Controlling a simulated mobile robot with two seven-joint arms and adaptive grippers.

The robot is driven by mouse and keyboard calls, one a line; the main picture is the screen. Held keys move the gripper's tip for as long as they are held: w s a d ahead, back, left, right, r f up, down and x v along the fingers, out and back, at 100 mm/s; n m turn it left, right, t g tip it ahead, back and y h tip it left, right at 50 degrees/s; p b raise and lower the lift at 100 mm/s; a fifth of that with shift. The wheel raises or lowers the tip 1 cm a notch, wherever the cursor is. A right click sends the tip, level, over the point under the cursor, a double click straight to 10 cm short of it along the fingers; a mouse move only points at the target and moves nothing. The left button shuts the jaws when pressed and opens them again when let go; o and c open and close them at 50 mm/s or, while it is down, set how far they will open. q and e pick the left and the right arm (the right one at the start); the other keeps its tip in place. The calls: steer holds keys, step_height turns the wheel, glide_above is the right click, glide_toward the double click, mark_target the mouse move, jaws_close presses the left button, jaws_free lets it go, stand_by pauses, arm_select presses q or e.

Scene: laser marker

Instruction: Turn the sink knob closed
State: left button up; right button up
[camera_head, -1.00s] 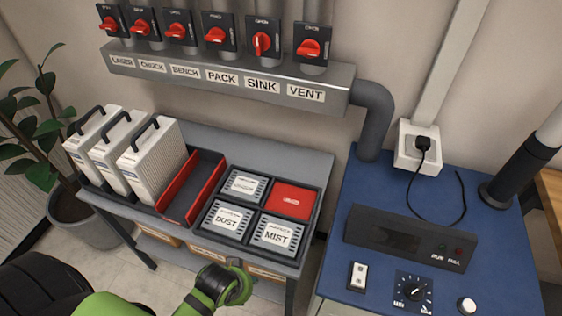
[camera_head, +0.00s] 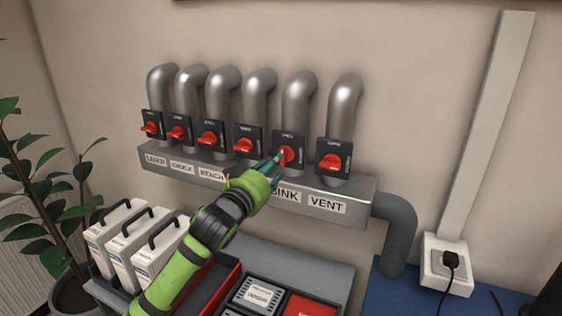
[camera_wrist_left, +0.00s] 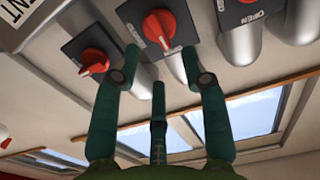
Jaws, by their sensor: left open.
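The sink knob (camera_head: 287,154) is a red handle on a dark plate above the SINK label (camera_head: 286,196). My right gripper is not in view.
The vent knob (camera_head: 331,161) is close on the right and the pack knob (camera_head: 246,145) close on the left. Several grey pipes rise from the labelled manifold (camera_head: 362,205). Below are white filter units (camera_head: 118,229) and a red bin (camera_head: 222,284).

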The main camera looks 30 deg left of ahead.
arm_select(q)
steer(key=w+p, duration=0.1)
steer(key=w, duration=0.5)
steer(key=shift+p, duration=0.3)
steer(key=shift+w+a+f, duration=0.1)
jaws_close()
